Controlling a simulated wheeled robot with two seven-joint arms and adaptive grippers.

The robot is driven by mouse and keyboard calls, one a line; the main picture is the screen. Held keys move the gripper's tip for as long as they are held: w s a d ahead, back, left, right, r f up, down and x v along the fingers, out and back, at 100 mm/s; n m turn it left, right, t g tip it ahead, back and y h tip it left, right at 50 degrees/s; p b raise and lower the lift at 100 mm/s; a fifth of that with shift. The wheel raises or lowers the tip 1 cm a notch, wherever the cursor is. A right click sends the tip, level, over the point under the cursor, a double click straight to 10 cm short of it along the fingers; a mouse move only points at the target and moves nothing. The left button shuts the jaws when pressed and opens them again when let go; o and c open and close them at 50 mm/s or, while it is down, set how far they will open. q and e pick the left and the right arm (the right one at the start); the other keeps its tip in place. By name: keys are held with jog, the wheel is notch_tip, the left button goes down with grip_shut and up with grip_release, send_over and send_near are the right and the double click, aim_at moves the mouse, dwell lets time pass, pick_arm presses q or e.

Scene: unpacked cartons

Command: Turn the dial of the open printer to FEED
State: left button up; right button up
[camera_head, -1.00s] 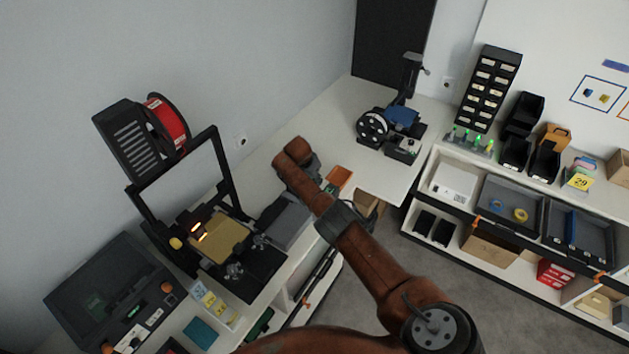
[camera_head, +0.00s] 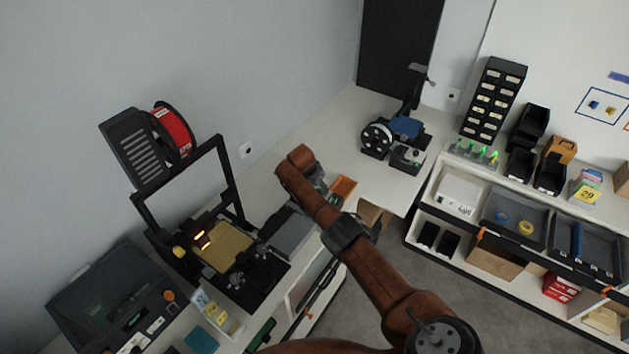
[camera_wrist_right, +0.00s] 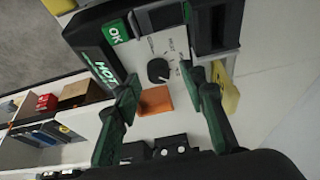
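The open printer, with a black frame (camera_head: 227,185) and a gold bed (camera_head: 222,246), stands on the left bench in the head view. The wrist view shows a white panel with a black round dial (camera_wrist_right: 158,70) and small printed words around it, beside a green OK tag (camera_wrist_right: 115,32) and a green HOT tag (camera_wrist_right: 103,70). My right gripper (camera_wrist_right: 160,79) is open, its green-tipped fingers on either side of the dial in the picture. I cannot tell whether they touch it. In the head view my right arm mostly hides this gripper. My left gripper is out of view.
An orange tray (camera_head: 344,187) lies close to my right arm. A grey box (camera_head: 288,232) sits beside the gold bed. An enclosed dark printer (camera_head: 108,295) is at lower left, and a small printer (camera_head: 405,128) stands farther back.

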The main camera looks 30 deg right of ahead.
jog(key=v, duration=1.1)
jog(key=shift+s+d, duration=0.1)
jog(key=shift+d, duration=0.05)
